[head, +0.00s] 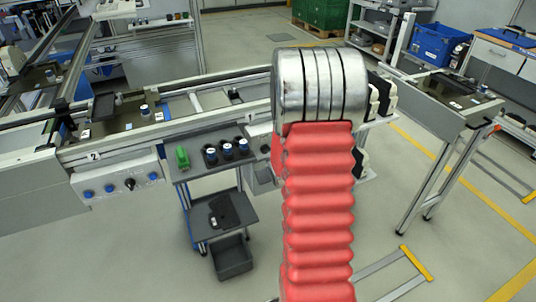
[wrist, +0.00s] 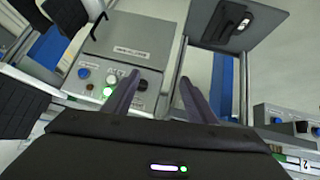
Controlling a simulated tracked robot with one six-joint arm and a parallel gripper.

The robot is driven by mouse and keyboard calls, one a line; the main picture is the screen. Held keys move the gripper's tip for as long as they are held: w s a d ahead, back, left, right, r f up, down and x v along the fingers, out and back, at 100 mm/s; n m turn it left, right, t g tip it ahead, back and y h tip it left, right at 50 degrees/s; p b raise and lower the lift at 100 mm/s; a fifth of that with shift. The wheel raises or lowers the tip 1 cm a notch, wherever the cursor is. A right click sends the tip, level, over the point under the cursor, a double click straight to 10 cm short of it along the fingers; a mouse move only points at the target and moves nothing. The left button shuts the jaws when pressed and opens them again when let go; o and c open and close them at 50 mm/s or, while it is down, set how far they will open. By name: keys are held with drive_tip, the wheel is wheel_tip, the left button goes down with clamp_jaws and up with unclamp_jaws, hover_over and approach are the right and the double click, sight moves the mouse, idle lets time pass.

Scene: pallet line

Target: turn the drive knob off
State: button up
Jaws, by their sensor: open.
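In the wrist view my gripper (wrist: 160,78) is open and empty, its two dark fingers spread apart. A grey control panel (wrist: 112,47) lies ahead and to the left of it. A lit green button (wrist: 107,91) and a blue button (wrist: 83,73) are left of the knob. The panel's label is too blurred to read, and the knob's pointer cannot be made out. In the head view my red arm hides my gripper and most of this panel.
A second panel (head: 105,178) under the plate marked 2 has blue buttons and a black knob (head: 130,184); it shows at right in the wrist view (wrist: 282,113). Conveyor rails run above.

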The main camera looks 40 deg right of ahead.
sight(268, 152)
drive_tip(key=d+f+t, duration=0.6)
drive_tip(key=d+t, duration=0.1)
drive_tip(key=t, duration=0.2)
drive_tip(key=shift+f+t+h, duration=0.3)
drive_tip(key=shift+h, duration=0.1)
drive_tip(key=shift+w, duration=0.15)
drive_tip(key=x, duration=1.3)
drive_tip(key=shift+w+d, duration=0.1)
drive_tip(key=shift+w, duration=0.25)
drive_tip(key=shift+c, duration=0.7)
drive_tip(key=c, duration=0.9)
